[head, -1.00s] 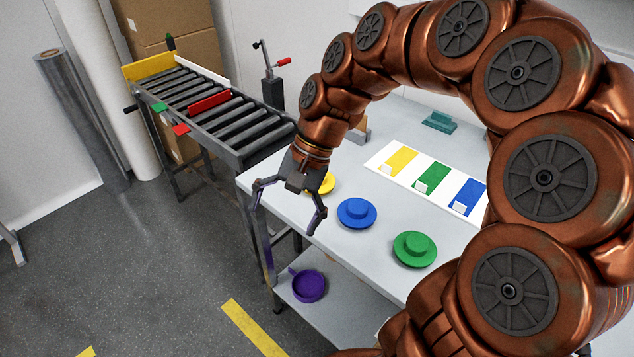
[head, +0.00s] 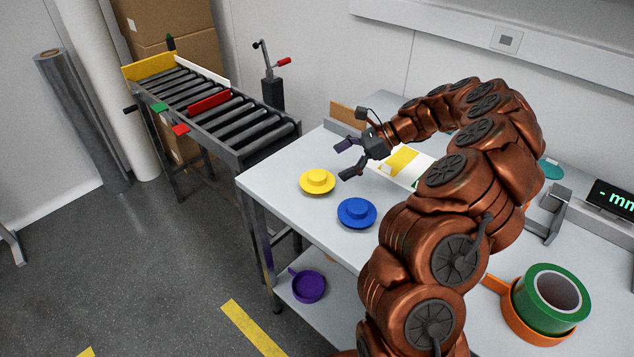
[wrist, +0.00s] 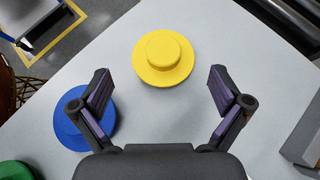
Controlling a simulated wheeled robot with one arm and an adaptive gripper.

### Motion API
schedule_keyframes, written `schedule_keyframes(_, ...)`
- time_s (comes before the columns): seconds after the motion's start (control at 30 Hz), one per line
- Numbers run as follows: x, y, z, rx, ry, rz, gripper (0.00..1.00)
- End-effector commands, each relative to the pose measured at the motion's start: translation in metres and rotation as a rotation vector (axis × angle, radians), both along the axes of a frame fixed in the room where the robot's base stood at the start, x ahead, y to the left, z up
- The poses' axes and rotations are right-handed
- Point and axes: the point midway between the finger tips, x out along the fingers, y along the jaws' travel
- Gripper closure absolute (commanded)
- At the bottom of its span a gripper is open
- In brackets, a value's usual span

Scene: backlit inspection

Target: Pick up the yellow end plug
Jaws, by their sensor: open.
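The yellow end plug (head: 317,182), a round flanged disc with a raised cap, lies flat on the grey table (head: 285,160) near its left corner. In the wrist view the yellow end plug (wrist: 163,57) sits just beyond and between the open fingertips, touching neither. My gripper (head: 345,159) is open and empty, above the table and to the upper right of the plug. It also shows at the bottom of the wrist view (wrist: 160,90). The blue plug (head: 357,213) lies on the table nearby. The green plug (wrist: 14,170) is partly visible in the wrist view.
A white card with a yellow patch (head: 400,160) lies behind my gripper, partly hidden by my arm. A roller conveyor (head: 215,105) stands left of the table. A green tape roll (head: 552,299) is at right.

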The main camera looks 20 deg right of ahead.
Motion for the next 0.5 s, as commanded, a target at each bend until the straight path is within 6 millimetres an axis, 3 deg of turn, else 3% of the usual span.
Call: schedule_keyframes(0.5,0.013,0.023,-0.023,0.007,0.011,-0.016,0.0)
